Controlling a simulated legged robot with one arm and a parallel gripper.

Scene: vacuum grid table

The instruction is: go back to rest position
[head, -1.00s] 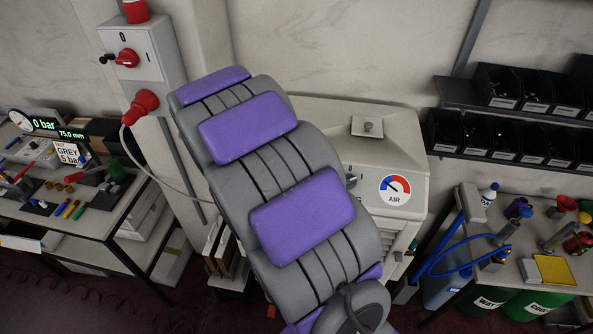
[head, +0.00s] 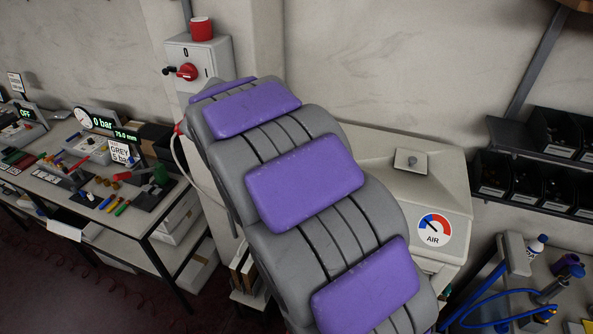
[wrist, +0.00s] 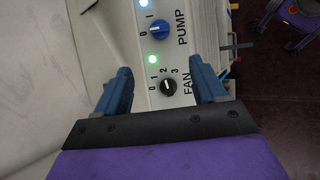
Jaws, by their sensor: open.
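My gripper (wrist: 166,82) shows in the wrist view with its two blue fingers spread wide and nothing between them. Beyond the fingers is a pale control panel (wrist: 180,62). Its black FAN knob (wrist: 168,87), marked 0 to 3, appears between the fingers. The blue PUMP knob (wrist: 158,28) is above it in the picture. A green light (wrist: 152,59) glows near the FAN scale. I cannot tell the gap between fingers and panel. In the head view my grey and purple arm fills the middle, and my gripper is out of sight.
A workbench (head: 165,224) with gauges, displays and small coloured parts stands at the left. A pale machine with an AIR dial (head: 433,230) is behind my arm. A wall switch box (head: 211,62) is at upper left, black bins (head: 555,140) at right, and a bench with blue hose (head: 500,318) at lower right.

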